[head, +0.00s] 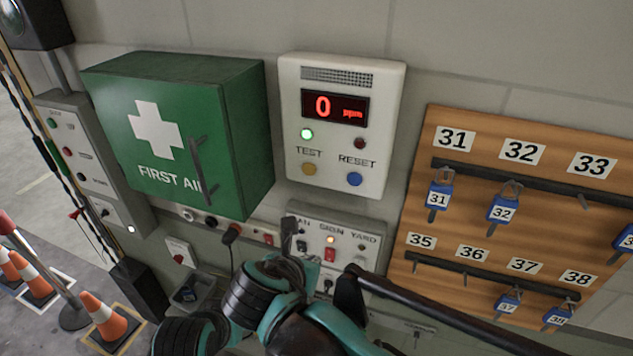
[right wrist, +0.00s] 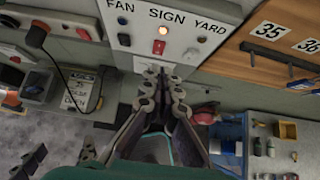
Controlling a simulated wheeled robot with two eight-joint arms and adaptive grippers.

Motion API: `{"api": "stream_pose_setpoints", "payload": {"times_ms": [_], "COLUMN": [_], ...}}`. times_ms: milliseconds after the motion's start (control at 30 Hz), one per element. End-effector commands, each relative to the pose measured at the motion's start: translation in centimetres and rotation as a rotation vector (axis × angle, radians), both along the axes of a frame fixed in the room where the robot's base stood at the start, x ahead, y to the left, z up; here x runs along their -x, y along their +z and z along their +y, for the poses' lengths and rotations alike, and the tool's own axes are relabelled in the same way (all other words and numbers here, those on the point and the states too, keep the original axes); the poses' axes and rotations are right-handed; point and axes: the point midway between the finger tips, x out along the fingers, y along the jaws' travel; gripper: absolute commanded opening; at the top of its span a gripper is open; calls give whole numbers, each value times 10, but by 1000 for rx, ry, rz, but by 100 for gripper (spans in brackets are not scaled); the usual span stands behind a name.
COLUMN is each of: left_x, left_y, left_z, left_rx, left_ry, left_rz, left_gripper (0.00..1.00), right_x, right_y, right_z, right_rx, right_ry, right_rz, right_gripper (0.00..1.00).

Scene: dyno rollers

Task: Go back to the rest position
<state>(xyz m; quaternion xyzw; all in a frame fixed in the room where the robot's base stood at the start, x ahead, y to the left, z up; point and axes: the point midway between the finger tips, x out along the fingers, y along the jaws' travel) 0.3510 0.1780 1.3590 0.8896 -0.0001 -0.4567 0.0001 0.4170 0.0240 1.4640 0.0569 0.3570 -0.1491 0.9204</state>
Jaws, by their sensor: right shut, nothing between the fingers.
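My right gripper (head: 290,228) is in front of the FAN, SIGN, YARD switch panel (head: 345,240) in the head view. In the right wrist view the two fingers of the right gripper (right wrist: 161,78) are together and empty, just below the panel's red switch (right wrist: 159,47). I cannot tell whether the fingertips touch the panel. The panel's SIGN lamp is lit orange. My right arm crosses the bottom of the head view and hides part of the wall below the panel. My left gripper is not in view.
A gas monitor (head: 387,85) reading 0 ppm hangs above the panel. A green first aid box (head: 230,140) juts out at left. A wooden padlock board (head: 420,190) is at right. Orange cones (head: 105,316) stand on the floor at lower left.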

Motion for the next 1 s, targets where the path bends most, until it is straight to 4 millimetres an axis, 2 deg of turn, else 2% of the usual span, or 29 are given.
{"api": "stream_pose_setpoints", "payload": {"times_ms": [133,233,367,500,800,900,1000], "left_x": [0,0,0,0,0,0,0], "left_y": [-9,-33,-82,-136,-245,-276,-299], "left_z": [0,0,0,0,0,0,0], "left_rx": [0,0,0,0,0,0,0], "left_ry": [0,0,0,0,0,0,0], "left_rz": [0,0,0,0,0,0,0], "left_gripper": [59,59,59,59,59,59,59], "right_x": [0,0,5,16,45,54,60], "right_y": [-11,-44,-111,-185,-329,-369,-398], "right_z": [-6,-25,-64,-104,-167,-182,-192], "right_rx": [-33,-141,-392,-705,-1363,-1565,-1729], "right_ry": [-33,-141,-404,-746,-1515,-1753,-1943], "right_rz": [-1,-1,-11,-39,-166,-218,-262], "right_gripper": [0,0,0,0,0,0,0]}}
